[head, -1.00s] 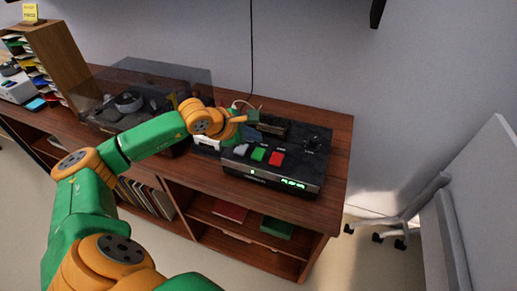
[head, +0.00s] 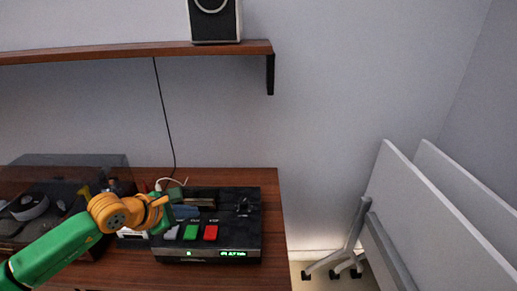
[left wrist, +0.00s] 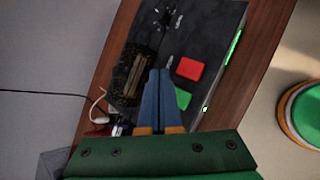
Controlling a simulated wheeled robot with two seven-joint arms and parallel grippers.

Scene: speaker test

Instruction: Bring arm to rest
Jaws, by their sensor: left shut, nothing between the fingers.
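My left arm comes in from the left in the head view. Its gripper (head: 184,211) is over the left part of a black device (head: 247,232) with white, green (head: 190,232) and red (head: 210,232) buttons and a lit green display. In the left wrist view the blue fingers (left wrist: 160,78) are together with nothing between them. They overlap the device's top in the picture, beside the red button (left wrist: 190,69), and partly cover the green one. I cannot tell whether they touch it. My right gripper is not in view.
The device stands on a wooden cabinet (head: 272,210). A turntable under a dark clear lid (head: 75,165) stands at the left. A speaker (head: 215,22) sits on a wall shelf (head: 120,52) above. White folded panels on a wheeled frame (head: 400,215) stand on the floor at the right.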

